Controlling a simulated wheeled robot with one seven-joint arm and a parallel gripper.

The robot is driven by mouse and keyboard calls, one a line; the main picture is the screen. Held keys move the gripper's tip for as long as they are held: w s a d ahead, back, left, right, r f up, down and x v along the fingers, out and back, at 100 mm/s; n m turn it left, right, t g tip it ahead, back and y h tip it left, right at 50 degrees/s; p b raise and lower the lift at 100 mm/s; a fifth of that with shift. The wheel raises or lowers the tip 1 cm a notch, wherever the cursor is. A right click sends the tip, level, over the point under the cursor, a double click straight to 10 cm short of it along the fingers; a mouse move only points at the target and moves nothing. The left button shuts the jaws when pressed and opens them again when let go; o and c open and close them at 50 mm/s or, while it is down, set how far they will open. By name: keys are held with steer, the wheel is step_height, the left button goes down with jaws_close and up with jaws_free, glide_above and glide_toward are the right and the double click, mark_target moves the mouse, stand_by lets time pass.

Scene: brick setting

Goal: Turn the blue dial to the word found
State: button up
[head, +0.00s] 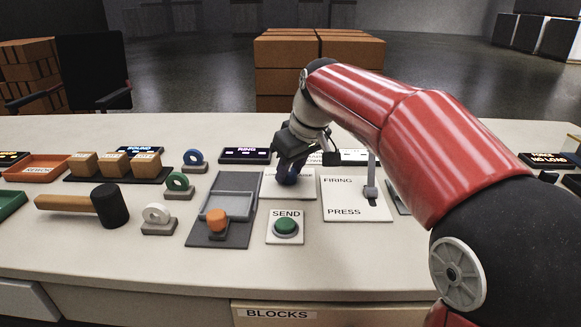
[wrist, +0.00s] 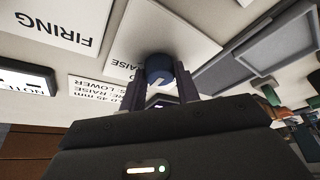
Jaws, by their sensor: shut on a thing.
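The blue dial (head: 287,178) sits on a white plate (head: 304,190) at the middle of the bench. My gripper (head: 287,166) reaches down onto the dial from above. In the wrist view the dial (wrist: 158,67) lies between my two dark fingers, which are shut on it. A pale mark shows on the dial's face, but I cannot tell exactly which word it faces. The plate (wrist: 172,30) bears a word ending in "AISE" beside the dial. A printed card (wrist: 97,92) next to the plate reads in part "RAISE" and "LOWER". The plate's other lettering is mostly hidden.
A panel marked FIRING and PRESS (head: 345,200) with a grey lever (head: 371,180) stands right of the dial. A green SEND button (head: 286,227) is in front. A grey tray (head: 228,207), an orange knob (head: 217,220) and a mallet (head: 107,205) lie left.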

steer(key=o, duration=1)
steer(key=shift+c, duration=0.2)
steer(key=shift+r, duration=0.1)
steer(key=p+v, duration=0.1)
steer(key=v, duration=0.6)
steer(key=shift+d+r, duration=0.15)
steer(key=shift+r, duration=0.1)
steer(key=shift+s, duration=0.25)
